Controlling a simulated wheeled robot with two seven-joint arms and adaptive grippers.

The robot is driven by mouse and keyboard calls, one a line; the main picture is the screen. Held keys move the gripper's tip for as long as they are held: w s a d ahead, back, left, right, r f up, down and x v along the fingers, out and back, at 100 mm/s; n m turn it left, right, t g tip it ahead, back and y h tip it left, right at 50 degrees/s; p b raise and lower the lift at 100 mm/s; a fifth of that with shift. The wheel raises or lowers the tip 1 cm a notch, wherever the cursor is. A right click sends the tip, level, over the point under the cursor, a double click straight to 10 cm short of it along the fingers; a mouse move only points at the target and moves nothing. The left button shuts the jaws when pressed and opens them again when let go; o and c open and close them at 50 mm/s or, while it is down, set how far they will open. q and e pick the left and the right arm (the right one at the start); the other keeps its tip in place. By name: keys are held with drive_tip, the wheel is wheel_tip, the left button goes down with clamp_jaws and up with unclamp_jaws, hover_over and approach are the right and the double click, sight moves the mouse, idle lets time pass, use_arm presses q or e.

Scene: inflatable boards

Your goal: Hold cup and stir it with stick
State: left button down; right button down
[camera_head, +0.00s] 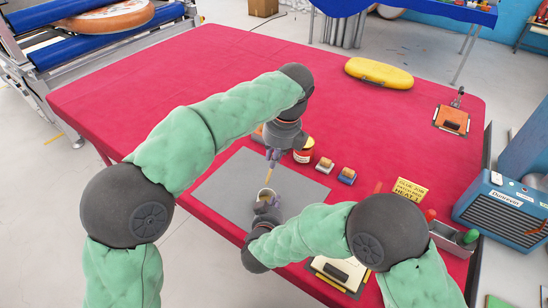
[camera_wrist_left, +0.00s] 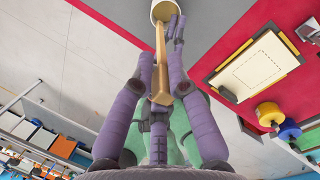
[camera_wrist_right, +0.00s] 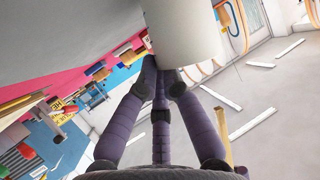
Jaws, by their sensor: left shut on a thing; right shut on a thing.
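A white cup (camera_head: 266,196) stands at the front of the grey mat (camera_head: 232,191) on the red table. My right gripper (camera_head: 264,208) is shut on the cup from its near side; the cup fills the top of the right wrist view (camera_wrist_right: 185,30). My left gripper (camera_head: 272,158) is above the cup, shut on a wooden stick (camera_wrist_left: 161,70). The stick points down, and its far end reaches the cup opening in the left wrist view (camera_wrist_left: 165,10). The inside of the cup is mostly hidden, so I cannot tell how deep the stick sits.
Beyond the mat are a can (camera_head: 304,150) and two small wood-topped blocks (camera_head: 325,165). A yellow case (camera_head: 379,73) lies at the back. A yellow sign (camera_head: 410,189), a metal tray (camera_head: 452,238) and a blue radio (camera_head: 506,209) are right. A clipboard (camera_head: 341,272) lies at the front edge.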

drive_tip(key=c, duration=1.3)
unclamp_jaws()
drive_tip(key=shift+s, duration=0.1)
drive_tip(key=v, duration=1.2)
